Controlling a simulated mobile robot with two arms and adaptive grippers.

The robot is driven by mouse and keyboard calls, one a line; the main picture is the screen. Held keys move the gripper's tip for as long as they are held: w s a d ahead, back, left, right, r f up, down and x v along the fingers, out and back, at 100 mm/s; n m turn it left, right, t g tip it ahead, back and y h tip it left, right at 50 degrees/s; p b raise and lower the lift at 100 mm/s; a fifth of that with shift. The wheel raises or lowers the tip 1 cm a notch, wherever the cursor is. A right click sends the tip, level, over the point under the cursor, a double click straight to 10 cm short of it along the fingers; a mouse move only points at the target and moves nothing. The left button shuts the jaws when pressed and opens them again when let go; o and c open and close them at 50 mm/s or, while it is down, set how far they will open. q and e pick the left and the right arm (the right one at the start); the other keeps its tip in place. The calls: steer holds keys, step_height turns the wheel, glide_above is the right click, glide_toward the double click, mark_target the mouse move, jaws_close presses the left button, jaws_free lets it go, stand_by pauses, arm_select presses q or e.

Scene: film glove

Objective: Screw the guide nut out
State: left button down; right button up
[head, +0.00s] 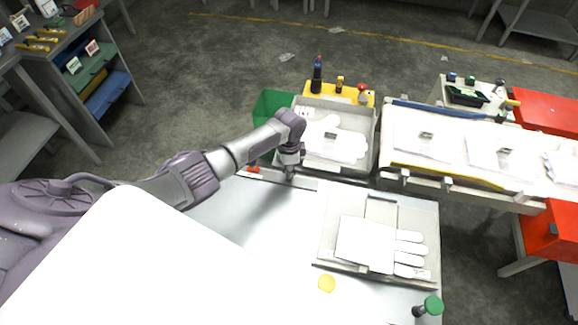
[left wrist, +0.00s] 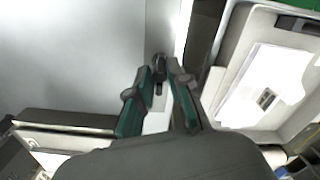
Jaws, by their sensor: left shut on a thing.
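My left gripper (head: 289,174) reaches in from the left, over the far edge of the pale work table (head: 225,215). In the left wrist view the two green-grey fingers (left wrist: 161,72) close in on a small dark round piece (left wrist: 158,62), which looks like the guide nut. The gripper is shut on it. The piece stands against a pale surface, and the fingertips hide part of it. In the head view the gripper covers it. I cannot tell how far it is threaded. My right gripper is not in view.
A tray with a white glove shape (head: 365,243) lies right on the table. A yellow disc (head: 326,283) and a green-capped item (head: 432,305) lie near the front. A grey bin (head: 365,120) and a green bin (head: 272,108) stand just beyond the gripper.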

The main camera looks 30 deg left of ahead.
arm_select(q)
steer(key=shift+s+f+n+p, duration=0.15)
steer(key=shift+n+p, duration=0.55)
steer(key=shift+n, duration=1.5)
steer(key=c, duration=1.1)
jaws_free()
steer(key=shift+a, duration=0.1)
steer(key=shift+r, duration=0.4)
step_height(320, 180, up, 11)
steer(key=shift+r, duration=0.15)
